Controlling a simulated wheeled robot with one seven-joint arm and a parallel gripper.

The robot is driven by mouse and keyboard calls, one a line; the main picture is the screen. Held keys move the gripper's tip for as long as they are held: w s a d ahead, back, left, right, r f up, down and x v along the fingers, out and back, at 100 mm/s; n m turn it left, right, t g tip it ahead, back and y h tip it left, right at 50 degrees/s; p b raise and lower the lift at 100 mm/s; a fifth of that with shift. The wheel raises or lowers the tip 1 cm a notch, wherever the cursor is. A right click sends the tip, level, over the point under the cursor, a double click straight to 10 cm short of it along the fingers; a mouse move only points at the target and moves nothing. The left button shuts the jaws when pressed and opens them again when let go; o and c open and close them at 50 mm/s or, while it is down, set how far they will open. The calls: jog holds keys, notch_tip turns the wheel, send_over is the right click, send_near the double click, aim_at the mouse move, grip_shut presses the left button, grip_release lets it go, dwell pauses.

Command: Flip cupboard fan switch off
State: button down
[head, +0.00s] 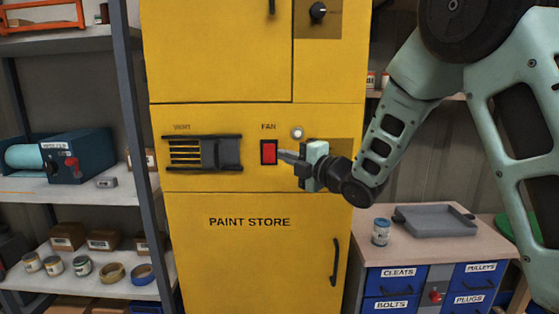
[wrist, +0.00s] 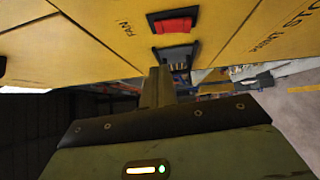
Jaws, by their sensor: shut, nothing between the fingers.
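The yellow cupboard (head: 248,205) is marked PAINT STORE. Its fan switch (head: 269,152) is a red rocker in a dark frame under the label FAN. The red rocker (wrist: 173,24) also shows near the top of the wrist view. My gripper (head: 284,154) is shut and empty, its tips just right of the switch in the head view. In the wrist view the closed fingers (wrist: 158,78) point towards the cupboard face just below the switch. I cannot tell whether they touch it. A small pale round lamp (head: 297,132) sits up and right of the switch.
A dark vent slider (head: 205,153) lies left of the switch. A round knob (head: 318,12) is higher up. A door handle (head: 335,262) is lower right.

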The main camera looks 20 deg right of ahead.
jog(key=v, duration=0.2)
jog(key=b+v, duration=0.1)
jog(key=v, duration=0.3)
jog(key=shift+r, duration=0.35)
jog(key=s+a+f+m+g+h, duration=0.4)
jog(key=s+a+f+m+g, duration=0.4)
jog(key=s+a+f+m, duration=0.25)
jog(key=s+f+m+g+h, duration=0.2)
jog(key=s+m+g, duration=0.1)
jog(key=s, duration=0.9)
jog(key=s+a+f+m+g+h, duration=0.1)
jog(key=s+f+m+g, duration=0.2)
jog(key=s, duration=0.9)
jog(key=g, duration=0.2)
jog(key=shift+s+a+f+g+h, duration=0.2)
jog(key=shift+s+a+g+h, duration=0.1)
jog(key=shift+h, duration=0.1)
